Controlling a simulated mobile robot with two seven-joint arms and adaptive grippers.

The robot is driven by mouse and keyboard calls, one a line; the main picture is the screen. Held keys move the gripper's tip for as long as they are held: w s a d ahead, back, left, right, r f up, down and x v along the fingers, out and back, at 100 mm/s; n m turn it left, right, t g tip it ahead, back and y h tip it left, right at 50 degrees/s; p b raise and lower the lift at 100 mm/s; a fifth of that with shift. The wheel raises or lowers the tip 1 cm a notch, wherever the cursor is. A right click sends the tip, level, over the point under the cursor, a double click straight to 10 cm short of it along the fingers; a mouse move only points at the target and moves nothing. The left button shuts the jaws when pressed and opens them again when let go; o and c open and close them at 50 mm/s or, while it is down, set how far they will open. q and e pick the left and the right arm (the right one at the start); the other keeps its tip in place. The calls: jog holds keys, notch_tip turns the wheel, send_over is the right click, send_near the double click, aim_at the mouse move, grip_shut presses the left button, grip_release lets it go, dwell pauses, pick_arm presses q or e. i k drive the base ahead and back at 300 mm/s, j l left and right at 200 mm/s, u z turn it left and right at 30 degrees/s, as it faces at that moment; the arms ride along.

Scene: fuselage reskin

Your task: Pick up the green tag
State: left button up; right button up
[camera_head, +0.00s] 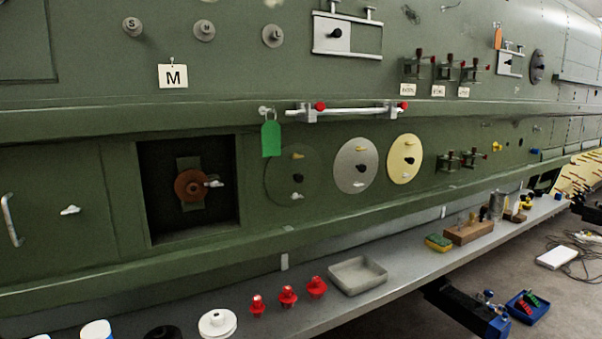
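The green tag (271,139) hangs from a small peg on the green fuselage panel, left of centre. It hangs just left of a white horizontal bar with red knobs (352,110). The tag hangs upright, and its hole end is at the top by the peg. Nothing touches it from the front.
A square opening (215,222) with a brown round part lies below left of the tag. Round plates (355,165) sit to the right. A grey ledge below holds red knobs (288,295), a white spool (217,323) and a grey tray (358,275).

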aim_at(270, 130)
jog(key=i+l+u, duration=0.1)
jog(key=u, duration=0.35)
jog(key=l+u, duration=0.25)
jog(key=u, duration=0.25)
jog(key=l+u, duration=0.25)
jog(key=l, duration=0.2)
jog(key=l+u, duration=0.25)
jog(key=l, duration=0.25)
jog(key=l+u, duration=0.15)
jog(key=l, duration=0.35)
jog(key=k+l+u, duration=0.1)
jog(key=l, duration=0.8)
jog(key=k+l, duration=0.15)
jog(key=l, duration=0.8)
jog(key=k+l, duration=0.15)
jog(key=l, duration=0.3)
jog(key=u, duration=0.05)
